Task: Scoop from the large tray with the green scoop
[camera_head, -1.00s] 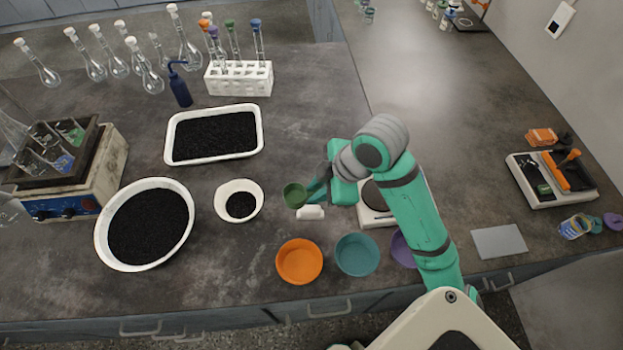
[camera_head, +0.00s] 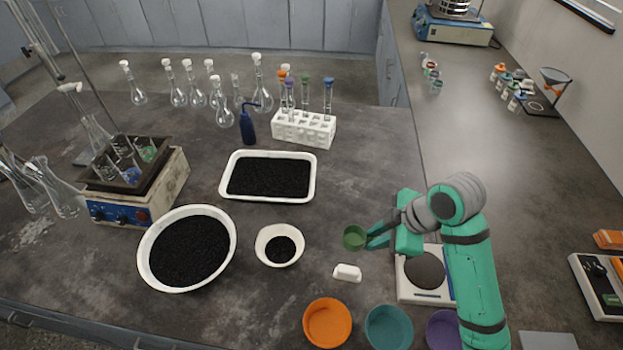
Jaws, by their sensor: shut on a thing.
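The large tray (camera_head: 224,195) is a white rectangular tray filled with black granules, behind the bowls on the bench. The green scoop (camera_head: 354,237) is a small round cup held to the left of my gripper (camera_head: 374,241). My gripper is shut on the scoop; the fingertips are small and partly hidden by my arm. The scoop is right of and nearer than the tray, apart from it, close to the white block (camera_head: 347,272). I cannot make out any granules in the scoop.
A large round white bowl (camera_head: 147,276) and a small white bowl (camera_head: 262,255) hold black granules. Orange (camera_head: 328,322), teal (camera_head: 389,328) and purple (camera_head: 443,330) bowls stand at the front. A balance (camera_head: 426,270) stands beneath my arm. A blue bottle (camera_head: 247,128) and tube rack (camera_head: 304,130) stand behind the tray.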

